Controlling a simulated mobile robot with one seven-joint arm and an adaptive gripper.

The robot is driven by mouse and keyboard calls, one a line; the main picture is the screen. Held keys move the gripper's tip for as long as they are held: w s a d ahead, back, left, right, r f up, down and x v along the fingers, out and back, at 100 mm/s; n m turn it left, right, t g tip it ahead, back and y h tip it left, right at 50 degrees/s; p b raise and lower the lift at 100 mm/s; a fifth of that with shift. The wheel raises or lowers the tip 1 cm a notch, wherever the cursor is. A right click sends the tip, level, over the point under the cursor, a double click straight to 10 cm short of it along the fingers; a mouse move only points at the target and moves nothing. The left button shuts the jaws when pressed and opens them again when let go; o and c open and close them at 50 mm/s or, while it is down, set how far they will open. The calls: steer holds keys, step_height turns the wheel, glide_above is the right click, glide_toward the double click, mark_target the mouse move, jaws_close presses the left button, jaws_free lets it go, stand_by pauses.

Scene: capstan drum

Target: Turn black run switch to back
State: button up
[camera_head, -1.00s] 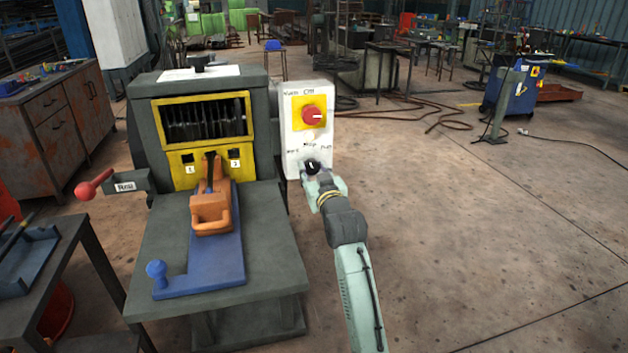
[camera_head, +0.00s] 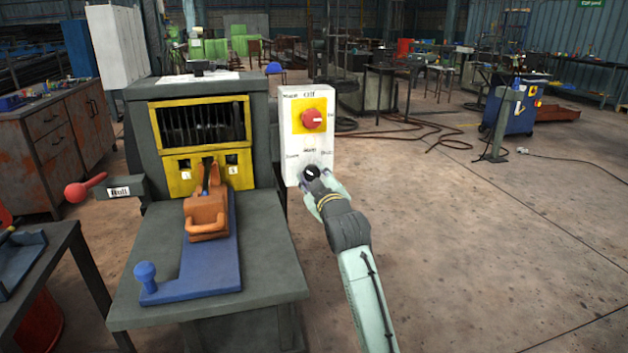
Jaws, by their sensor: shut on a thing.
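The black run switch (camera_head: 312,172) is a small round knob low on the white control box (camera_head: 318,141). It has a light pointer mark, which looks slanted, but its exact setting is too small to read. Small labels sit above and beside the knob, blurred. The fingers and wrist hide the knob's lower part.
A red rotary knob (camera_head: 312,118) on a yellow plate sits above the switch. Left of the box stands the grey machine with a yellow-framed window (camera_head: 202,122), an orange clamp (camera_head: 206,214) and a red-balled lever (camera_head: 76,192).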

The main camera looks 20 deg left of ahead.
stand_by(0.3)
steer(key=o, duration=1.1)
steer(key=shift+o, duration=0.2)
steer(key=v, duration=1.2)
